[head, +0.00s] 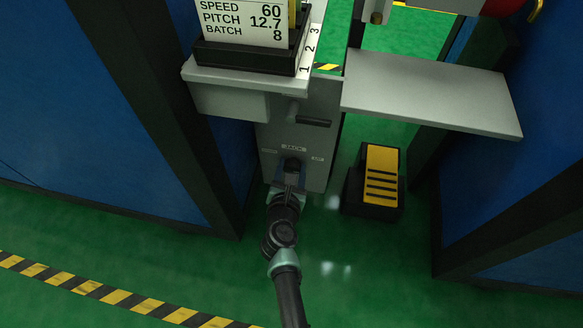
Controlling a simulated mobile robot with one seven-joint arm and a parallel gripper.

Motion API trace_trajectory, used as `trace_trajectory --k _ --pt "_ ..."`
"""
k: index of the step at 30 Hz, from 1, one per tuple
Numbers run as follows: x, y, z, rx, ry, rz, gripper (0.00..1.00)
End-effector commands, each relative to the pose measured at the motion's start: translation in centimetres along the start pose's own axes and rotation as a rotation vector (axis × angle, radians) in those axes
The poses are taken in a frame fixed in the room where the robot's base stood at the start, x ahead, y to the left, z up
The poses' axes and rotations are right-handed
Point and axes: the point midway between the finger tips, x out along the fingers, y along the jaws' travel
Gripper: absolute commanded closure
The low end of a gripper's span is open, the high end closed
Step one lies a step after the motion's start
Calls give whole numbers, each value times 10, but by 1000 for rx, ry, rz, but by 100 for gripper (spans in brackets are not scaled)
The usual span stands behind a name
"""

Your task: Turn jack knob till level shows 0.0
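The jack knob, a small dark round part (292,164), sits low on the front of the grey machine column, just under a small pale label (293,148). My gripper (290,184) reaches up to the knob from below. Its fingers are small and dark here, and the wrist partly hides them. I cannot tell whether the fingers are around the knob, touching it or just short of it. The label's marks are too small to read, and I see no readable level value.
A black pedal box with a yellow striped top (381,173) stands on the floor right of the column. A dark handle (313,122) sticks out above the knob. A grey shelf (430,95) juts out at upper right. Blue panels (95,90) flank both sides. A card shows SPEED 60, PITCH 12.7, BATCH 8 (243,22).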

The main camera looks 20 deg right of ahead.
Motion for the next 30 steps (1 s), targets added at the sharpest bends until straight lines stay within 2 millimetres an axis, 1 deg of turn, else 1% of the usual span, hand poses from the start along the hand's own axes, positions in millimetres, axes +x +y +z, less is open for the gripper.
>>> trace_trajectory --k 1,5,6,7,8,17,30 --pt "0 0 0 0 0 0 61" --pt "0 0 0 0 0 0 84" --pt "0 0 0 0 0 0 92" --pt "0 0 0 0 0 0 97" --pt "0 0 0 0 0 0 100" --pt "-1 1 0 -46 1 -20 100" --pt "-1 3 0 -308 1 -126 100"
